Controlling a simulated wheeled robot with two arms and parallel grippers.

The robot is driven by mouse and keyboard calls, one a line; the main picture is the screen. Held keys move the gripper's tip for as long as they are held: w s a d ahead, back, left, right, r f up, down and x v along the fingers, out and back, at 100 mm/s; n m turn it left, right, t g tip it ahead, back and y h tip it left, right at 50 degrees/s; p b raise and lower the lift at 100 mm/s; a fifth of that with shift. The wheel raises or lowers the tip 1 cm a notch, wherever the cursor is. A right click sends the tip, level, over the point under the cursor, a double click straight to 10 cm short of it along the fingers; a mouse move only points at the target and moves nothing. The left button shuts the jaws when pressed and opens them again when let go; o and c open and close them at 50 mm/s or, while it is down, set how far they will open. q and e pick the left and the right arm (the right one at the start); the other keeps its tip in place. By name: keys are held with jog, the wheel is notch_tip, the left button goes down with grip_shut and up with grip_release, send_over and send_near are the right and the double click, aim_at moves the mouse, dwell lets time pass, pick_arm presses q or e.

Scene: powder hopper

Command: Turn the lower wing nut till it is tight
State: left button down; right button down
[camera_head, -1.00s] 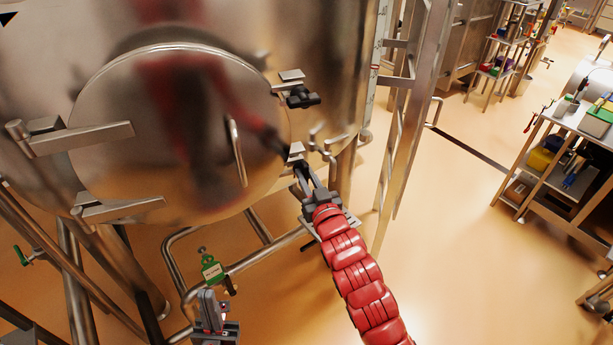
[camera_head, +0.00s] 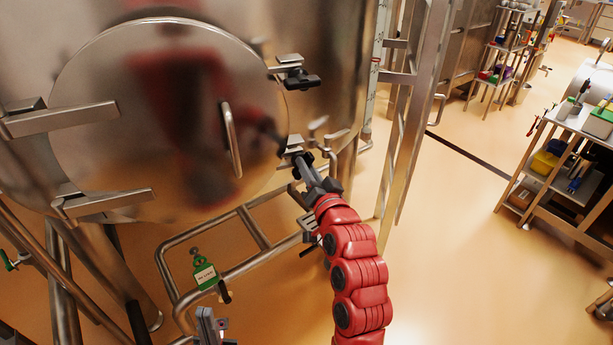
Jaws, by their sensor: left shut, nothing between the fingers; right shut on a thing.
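The round steel hatch door (camera_head: 150,110) is closed on the vessel, with a bar handle (camera_head: 232,140) near its right side. The upper wing nut (camera_head: 301,79), black, sits at its clamp bracket on the door's right edge. The lower clamp bracket (camera_head: 291,143) is below it. My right gripper (camera_head: 305,163) is shut on the lower wing nut just under that bracket, reaching in from the lower right. The fingers hide most of this nut, so its angle cannot be read. My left gripper (camera_head: 209,322) is shut and empty at the bottom edge, well below the door, partly cut off.
Steel uprights (camera_head: 408,120) of a ladder-like frame stand just right of my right arm. A workbench (camera_head: 570,125) with items is at the far right. The floor between is clear.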

jog(key=shift+d+f+m+p, duration=0.15)
jog(key=shift+m+p, duration=0.1)
jog(key=shift+m, duration=2.35)
jog(key=shift+a+f+m+p, duration=0.1)
jog(key=shift+m+p, duration=0.1)
jog(key=shift+m, duration=2.4)
jog(key=shift+f, duration=0.1)
jog(key=c, duration=0.8)
grip_release()
jog(key=shift+d, duration=0.1)
